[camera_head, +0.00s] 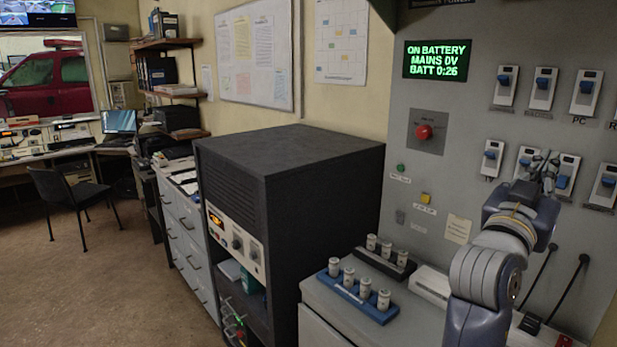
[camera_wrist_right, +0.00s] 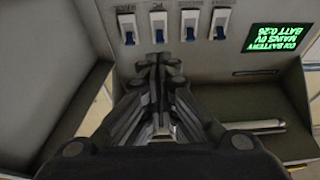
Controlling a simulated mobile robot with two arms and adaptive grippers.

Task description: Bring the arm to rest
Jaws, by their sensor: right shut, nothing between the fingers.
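My right gripper (camera_head: 543,163) is shut and empty, raised in front of the grey switch panel (camera_head: 455,110) at the right of the head view. Its fingertips overlap the lower row of blue switches, partly hiding them; I cannot tell whether they touch. In the right wrist view the closed fingers (camera_wrist_right: 161,62) point at the panel, below a row of blue switches (camera_wrist_right: 190,25). The panel's screen (camera_wrist_right: 276,37) shows upside down there. My left gripper is in neither view.
The panel carries a green-lettered screen (camera_head: 437,60), a red knob (camera_head: 424,132) and two black levers (camera_head: 568,290). Below it, a blue rack (camera_head: 345,290) and a black rack (camera_head: 372,262) hold white cylinders. A dark cabinet (camera_head: 290,155) stands left; open floor (camera_head: 110,270) lies beyond.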

